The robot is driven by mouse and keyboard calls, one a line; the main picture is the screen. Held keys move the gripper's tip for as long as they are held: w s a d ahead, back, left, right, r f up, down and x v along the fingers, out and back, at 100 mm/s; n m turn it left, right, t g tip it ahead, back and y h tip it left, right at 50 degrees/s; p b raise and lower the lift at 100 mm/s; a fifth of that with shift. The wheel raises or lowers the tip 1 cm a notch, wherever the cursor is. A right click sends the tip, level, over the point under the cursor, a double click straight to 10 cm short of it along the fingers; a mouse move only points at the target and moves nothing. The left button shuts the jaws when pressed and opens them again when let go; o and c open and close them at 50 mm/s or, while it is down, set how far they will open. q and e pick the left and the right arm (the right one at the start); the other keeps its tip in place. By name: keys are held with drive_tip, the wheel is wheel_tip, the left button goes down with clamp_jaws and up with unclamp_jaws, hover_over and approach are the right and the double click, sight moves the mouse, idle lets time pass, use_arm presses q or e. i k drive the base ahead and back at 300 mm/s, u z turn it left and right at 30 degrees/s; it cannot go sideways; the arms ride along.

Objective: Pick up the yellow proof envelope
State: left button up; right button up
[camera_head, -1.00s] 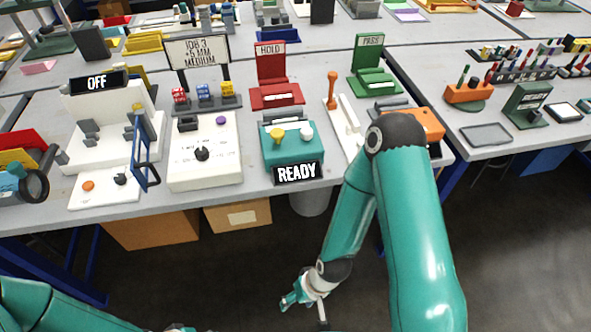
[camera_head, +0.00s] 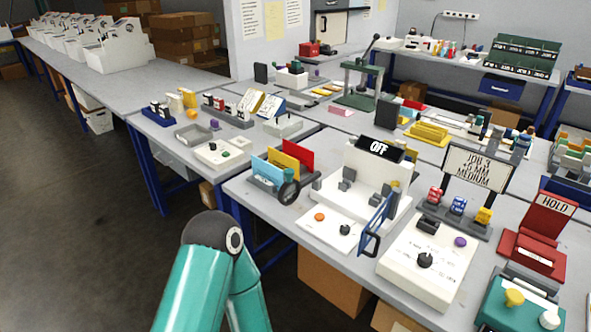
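A yellow upright panel (camera_head: 290,151), which looks like the yellow proof envelope, stands in a grey slotted holder (camera_head: 264,186) on the left part of the near table. It is between a light blue panel (camera_head: 267,170) and a red panel (camera_head: 305,155). A dark round disc (camera_head: 288,193) stands in front of the holder and hides part of its base. My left arm rises at the bottom left, below and left of the holder; its gripper is out of frame. My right arm and gripper are not in view.
Right of the holder stands a white plotter with an OFF sign (camera_head: 378,149). A blue-framed flap (camera_head: 377,222) is at its front right. A white control box (camera_head: 428,258) is further right. A second table (camera_head: 140,121) runs left, with open dark floor (camera_head: 75,220) before it.

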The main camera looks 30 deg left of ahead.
sight(283, 161)
drive_tip(key=u, duration=1.95)
drive_tip(key=i, duration=0.1)
drive_tip(key=z, duration=3.1)
drive_tip(key=i, duration=0.2)
drive_tip(key=z, duration=1.8)
drive_tip(key=k, duration=2.95)
drive_tip(key=u, duration=1.1)
